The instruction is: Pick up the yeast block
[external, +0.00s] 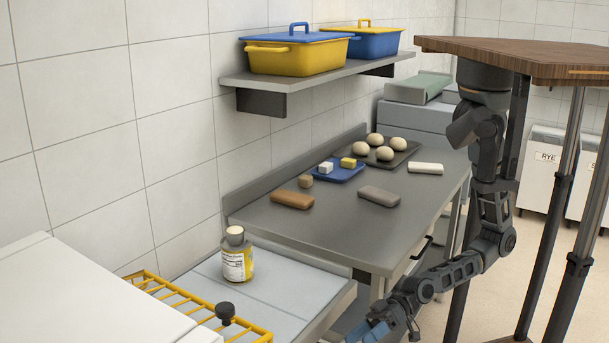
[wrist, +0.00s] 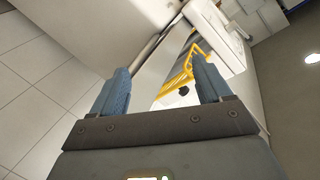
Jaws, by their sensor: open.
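A small tan block (external: 306,181), which may be the yeast block, sits on the steel table just in front of the blue tray (external: 343,177). On that tray are a whitish block (external: 326,168) and a yellow block (external: 348,162); I cannot tell for sure which block is the yeast. My gripper (external: 377,331) is low at the bottom of the external view, below and well apart from the table top. In the wrist view its blue fingers (wrist: 160,68) are spread apart with nothing between them. None of the blocks shows in the wrist view.
A brown slab (external: 292,199), a grey-brown slab (external: 379,196) and a white slab (external: 426,168) lie on the table. Dough balls rest on a dark tray (external: 408,152) behind. A labelled jar (external: 236,256) and a yellow rack (external: 262,332) stand at front left. A shelf (external: 310,72) overhangs.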

